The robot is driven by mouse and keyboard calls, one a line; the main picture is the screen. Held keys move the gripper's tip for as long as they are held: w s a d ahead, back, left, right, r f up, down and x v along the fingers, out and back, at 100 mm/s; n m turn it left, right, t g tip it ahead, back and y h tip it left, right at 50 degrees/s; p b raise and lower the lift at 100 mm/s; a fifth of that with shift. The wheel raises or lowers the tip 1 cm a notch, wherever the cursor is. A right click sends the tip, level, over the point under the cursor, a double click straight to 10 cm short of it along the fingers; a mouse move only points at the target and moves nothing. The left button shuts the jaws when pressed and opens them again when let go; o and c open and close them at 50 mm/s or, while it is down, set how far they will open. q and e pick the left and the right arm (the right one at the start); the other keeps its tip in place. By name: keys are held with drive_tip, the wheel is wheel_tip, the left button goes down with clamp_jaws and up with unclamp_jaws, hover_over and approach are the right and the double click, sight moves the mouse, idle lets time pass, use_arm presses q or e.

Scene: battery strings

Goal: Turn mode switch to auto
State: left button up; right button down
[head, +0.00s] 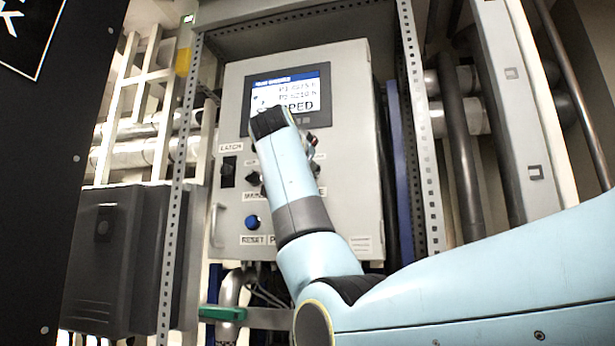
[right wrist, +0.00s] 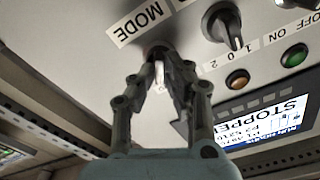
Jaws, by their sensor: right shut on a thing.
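The mode switch (right wrist: 157,52) is a dark rotary knob beside the MODE label (right wrist: 141,19), which appears upside down in the right wrist view. My right gripper (right wrist: 160,76) is shut on this switch. A light strip shows between its fingers, but the pointer's setting is hard to tell. In the head view, my right arm reaches to the grey control box (head: 350,75) and hides the gripper and the switch. The display (head: 297,88) reads STOPPED, partly covered by the arm. My left gripper is not in view.
Another rotary switch (right wrist: 226,25) marked with numbers is near the gripper, with an orange button (right wrist: 237,80) and a green button (right wrist: 294,56). A blue button (head: 252,221) is low on the box. Perforated metal posts (head: 415,120) flank it.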

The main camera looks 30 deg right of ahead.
drive_tip(key=shift+f+m+b, duration=0.15)
drive_tip(key=shift+m+b, duration=0.5)
drive_tip(key=shift+m, duration=0.85)
drive_tip(key=c, duration=1.4)
unclamp_jaws()
drive_tip(key=v, duration=1.2)
